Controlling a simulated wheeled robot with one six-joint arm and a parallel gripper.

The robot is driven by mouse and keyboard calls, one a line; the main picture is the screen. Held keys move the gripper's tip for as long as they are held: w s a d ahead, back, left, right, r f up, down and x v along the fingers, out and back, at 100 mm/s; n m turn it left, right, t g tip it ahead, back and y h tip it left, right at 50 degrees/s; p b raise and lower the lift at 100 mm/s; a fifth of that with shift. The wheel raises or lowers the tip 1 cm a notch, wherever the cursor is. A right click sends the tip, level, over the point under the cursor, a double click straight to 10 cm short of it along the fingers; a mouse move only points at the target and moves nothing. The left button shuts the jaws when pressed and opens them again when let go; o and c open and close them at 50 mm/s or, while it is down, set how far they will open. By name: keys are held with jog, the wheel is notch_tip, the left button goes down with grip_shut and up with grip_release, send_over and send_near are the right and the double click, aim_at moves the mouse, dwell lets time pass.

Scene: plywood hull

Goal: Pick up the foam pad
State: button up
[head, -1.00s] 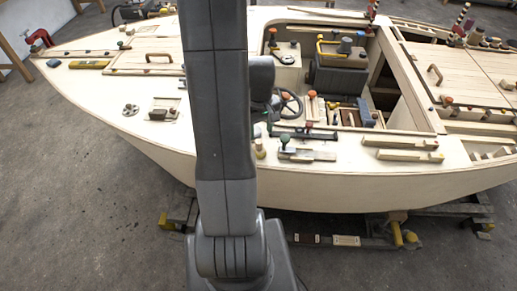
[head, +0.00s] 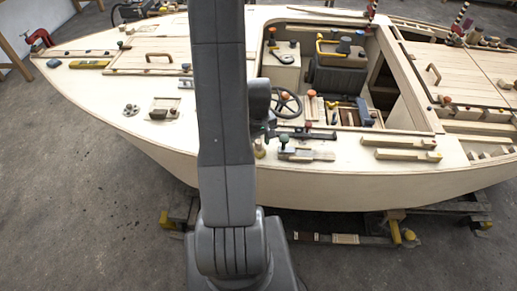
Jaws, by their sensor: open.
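My gripper (head: 269,129) shows only partly beside my grey arm, low over the near side deck and left of the steering wheel (head: 286,103). Its jaws are open, and I see nothing held between them. My arm hides part of the deck behind it. I cannot pick out the foam pad with certainty among the small things on the hull (head: 330,182); it may be hidden behind my arm or too small to tell.
A grey and wooden tool (head: 306,155) and wooden blocks (head: 402,155) lie on the near side deck. A dark box (head: 338,78) stands in the cockpit. The foredeck holds a yellow level (head: 90,64) and a small tray (head: 165,108).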

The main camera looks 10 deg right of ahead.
aim_at(259, 141)
grip_shut()
jog(key=shift+r, duration=0.2)
notch_tip(259, 141, up, 10)
jog(key=shift+f+b, duration=0.15)
jog(key=shift+b, duration=0.35)
jog(key=c, duration=0.7)
grip_release()
jog(key=shift+c, duration=1.4)
